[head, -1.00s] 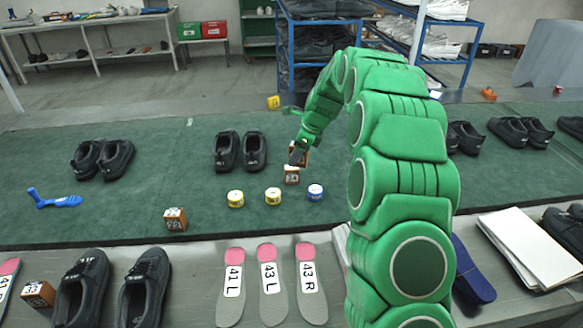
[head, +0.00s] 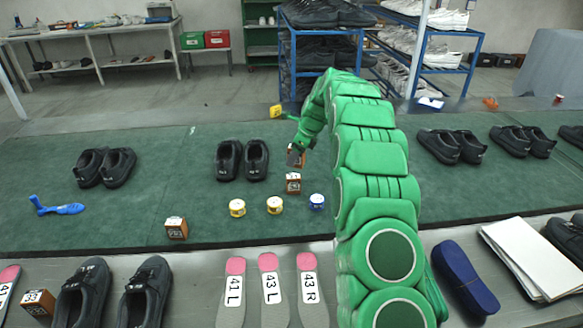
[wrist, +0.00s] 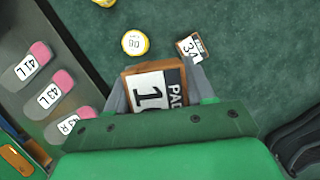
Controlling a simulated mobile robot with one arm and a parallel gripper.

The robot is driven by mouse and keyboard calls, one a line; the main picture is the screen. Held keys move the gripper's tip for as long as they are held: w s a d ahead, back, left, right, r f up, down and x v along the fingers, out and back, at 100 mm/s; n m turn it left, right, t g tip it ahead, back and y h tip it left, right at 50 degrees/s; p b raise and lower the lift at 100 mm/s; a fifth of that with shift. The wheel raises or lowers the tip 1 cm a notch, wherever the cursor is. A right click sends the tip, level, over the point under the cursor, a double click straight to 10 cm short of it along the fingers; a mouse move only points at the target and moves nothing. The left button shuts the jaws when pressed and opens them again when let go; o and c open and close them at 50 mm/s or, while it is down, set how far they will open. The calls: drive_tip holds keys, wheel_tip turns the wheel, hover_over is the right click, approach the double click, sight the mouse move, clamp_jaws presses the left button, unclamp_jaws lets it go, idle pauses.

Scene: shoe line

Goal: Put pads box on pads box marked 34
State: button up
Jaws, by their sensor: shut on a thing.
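My gripper (head: 296,156) is shut on a brown pads box with a white and dark label (wrist: 158,92). The label reads "PAD" and a number starting with 1, partly cut off by my gripper. The held box shows only in part in the head view (head: 301,161), behind the fingers. The pads box marked 34 (wrist: 190,46) lies on the green mat, just beyond the held box and to its right in the wrist view. In the head view the box marked 34 (head: 293,183) stands just below the held box. The two look apart in the wrist view.
Yellow tins (head: 237,208) (head: 275,205) and a blue tin (head: 317,202) stand close to the marked box. Black shoes (head: 243,160) are behind left. Another pads box (head: 176,228) stands at the mat's front. Insoles (head: 269,290) lie on the near grey table.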

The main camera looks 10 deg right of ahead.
drive_tip(key=shift+w+f, duration=0.7)
drive_tip(key=shift+w, duration=0.35)
drive_tip(key=shift+w+a+f, duration=0.1)
drive_tip(key=shift+w+f, duration=0.95)
drive_tip(key=shift+f, duration=0.2)
drive_tip(key=shift+w+a+f, duration=0.1)
drive_tip(key=shift+w+f, duration=0.9)
drive_tip(key=shift+f, duration=0.2)
drive_tip(key=shift+w+f, duration=0.25)
drive_tip(key=shift+f, duration=1.55)
drive_tip(key=shift+f, duration=0.1)
drive_tip(key=o, duration=1.1)
